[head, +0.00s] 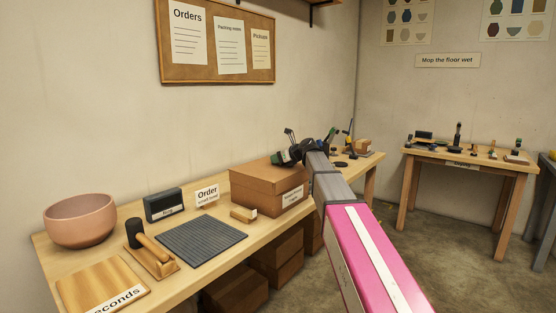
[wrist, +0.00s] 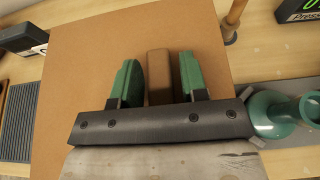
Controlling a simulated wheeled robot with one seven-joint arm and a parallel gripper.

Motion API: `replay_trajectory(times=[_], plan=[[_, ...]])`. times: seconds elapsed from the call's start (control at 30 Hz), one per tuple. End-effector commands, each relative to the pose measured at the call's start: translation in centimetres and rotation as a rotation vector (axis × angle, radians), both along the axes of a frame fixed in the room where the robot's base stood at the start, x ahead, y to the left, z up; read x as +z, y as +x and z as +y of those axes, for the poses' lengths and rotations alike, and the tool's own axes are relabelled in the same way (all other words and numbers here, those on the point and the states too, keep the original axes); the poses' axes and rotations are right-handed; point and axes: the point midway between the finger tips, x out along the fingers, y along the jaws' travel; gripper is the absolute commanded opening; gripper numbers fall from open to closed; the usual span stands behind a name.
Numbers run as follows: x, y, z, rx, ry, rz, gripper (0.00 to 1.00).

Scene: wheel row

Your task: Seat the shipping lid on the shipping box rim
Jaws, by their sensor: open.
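The shipping box (head: 258,198) is brown cardboard with a white label and stands on the wooden bench. The shipping lid (head: 262,172) lies flat on top of it. Whether its edge is fully down on the rim all round I cannot tell. My gripper (head: 286,157) is at the far right part of the lid's top. In the wrist view, my gripper (wrist: 159,70) has two green fingers, open, one on each side of the lid's brown block handle (wrist: 159,76). A gap shows beside the handle. The lid's flat top (wrist: 80,75) fills much of that view.
On the bench, a grey ribbed mat (head: 202,240), a small wooden block (head: 243,215), an order card (head: 207,195) and a pink bowl (head: 80,221) stand left of the box. A teal bottle (wrist: 272,118) is close to my gripper's right side in the wrist view.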

Motion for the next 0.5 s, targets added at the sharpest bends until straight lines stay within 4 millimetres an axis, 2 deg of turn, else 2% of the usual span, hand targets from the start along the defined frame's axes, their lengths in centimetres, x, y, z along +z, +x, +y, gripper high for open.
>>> replay_trajectory(times=[0.5], plan=[[0.49, -0.80, -0.94, 0.000, 0.000, 0.000, 0.40]])
